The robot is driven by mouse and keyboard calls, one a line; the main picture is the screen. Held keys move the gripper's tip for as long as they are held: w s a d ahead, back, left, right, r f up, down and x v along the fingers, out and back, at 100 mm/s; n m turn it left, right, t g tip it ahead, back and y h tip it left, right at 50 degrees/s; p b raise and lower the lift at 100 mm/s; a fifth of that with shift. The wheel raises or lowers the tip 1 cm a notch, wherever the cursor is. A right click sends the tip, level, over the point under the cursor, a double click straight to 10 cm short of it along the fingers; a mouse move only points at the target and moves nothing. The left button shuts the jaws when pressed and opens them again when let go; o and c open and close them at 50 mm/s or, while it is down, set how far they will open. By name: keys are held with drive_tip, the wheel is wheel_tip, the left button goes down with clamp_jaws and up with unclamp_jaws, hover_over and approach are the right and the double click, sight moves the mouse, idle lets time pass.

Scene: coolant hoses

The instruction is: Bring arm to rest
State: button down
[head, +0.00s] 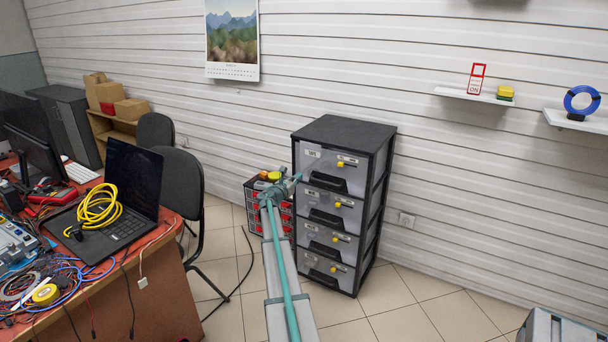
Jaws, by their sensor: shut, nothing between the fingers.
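My arm (285,285) reaches forward from the bottom middle of the head view. My gripper (297,179) is at its far end, small in the picture, shut and empty. It shows in front of the left edge of the drawer cabinet (342,215), near the top drawer. I cannot tell how far it is from the cabinet front. A small red-drawer cabinet (286,212) stands behind the arm's end, partly hidden by it.
A cluttered desk (165,300) at left holds a laptop (133,180) with a yellow coil (98,206) on it. Chairs (182,178) stand behind. Wall shelves (474,96) at right hold a sign, a yellow item and a blue coil (581,100).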

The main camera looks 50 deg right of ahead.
drive_tip(key=shift+s+a, duration=0.15)
drive_tip(key=shift+a, duration=1.45)
